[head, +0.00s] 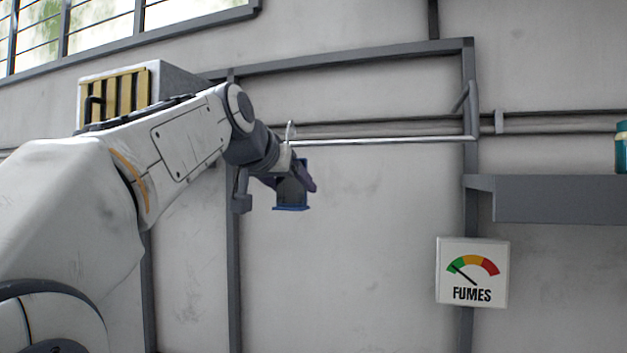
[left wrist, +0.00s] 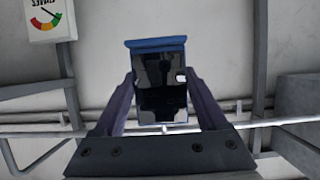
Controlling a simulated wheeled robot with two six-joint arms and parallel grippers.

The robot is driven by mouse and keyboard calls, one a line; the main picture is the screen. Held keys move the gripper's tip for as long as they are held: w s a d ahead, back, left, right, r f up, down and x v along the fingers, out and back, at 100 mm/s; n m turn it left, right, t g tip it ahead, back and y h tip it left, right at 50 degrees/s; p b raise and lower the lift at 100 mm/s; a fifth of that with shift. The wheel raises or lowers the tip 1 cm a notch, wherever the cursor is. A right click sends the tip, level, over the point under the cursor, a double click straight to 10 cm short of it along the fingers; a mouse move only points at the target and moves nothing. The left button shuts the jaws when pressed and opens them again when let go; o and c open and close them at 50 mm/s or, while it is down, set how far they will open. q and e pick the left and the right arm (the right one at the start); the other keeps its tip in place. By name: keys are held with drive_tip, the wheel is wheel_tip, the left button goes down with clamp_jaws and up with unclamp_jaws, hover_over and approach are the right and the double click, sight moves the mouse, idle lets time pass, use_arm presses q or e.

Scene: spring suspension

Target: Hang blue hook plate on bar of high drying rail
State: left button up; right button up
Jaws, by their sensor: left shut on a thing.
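The blue hook plate (head: 291,207) is upright between the fingers of my left gripper (head: 300,184), which is shut on it. A thin pale hook (head: 290,130) rises above the plate to just over the level of the rail's bar (head: 390,140). I cannot tell whether the hook is around the bar or in front of it. In the left wrist view the plate (left wrist: 157,43) shows a dark face and a blue edge between both fingers (left wrist: 161,85). The bar (left wrist: 40,134) crosses behind the gripper there. My right gripper is not in view.
The drying rail's grey frame (head: 468,90) stands against the wall, with a brace at the bar's right end. A grey shelf (head: 560,199) with a teal-topped jar (head: 621,150) is at right. A FUMES gauge (head: 472,272) hangs below. The bar's right stretch is clear.

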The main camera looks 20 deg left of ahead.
use_arm(q)
drive_tip(key=w+p, duration=0.1)
drive_tip(key=w, duration=0.3)
drive_tip(key=shift+w+p, duration=0.35)
drive_tip(key=shift+p, duration=0.05)
drive_tip(key=shift+s+f+b, duration=0.1)
drive_tip(key=shift+f+b, duration=1)
drive_tip(key=shift+f, duration=0.05)
drive_tip(key=o, duration=1.5)
drive_tip(key=shift+f, duration=0.1)
drive_tip(key=b+v, duration=0.2)
drive_tip(key=v, duration=0.8)
drive_tip(key=shift+s, duration=0.25)
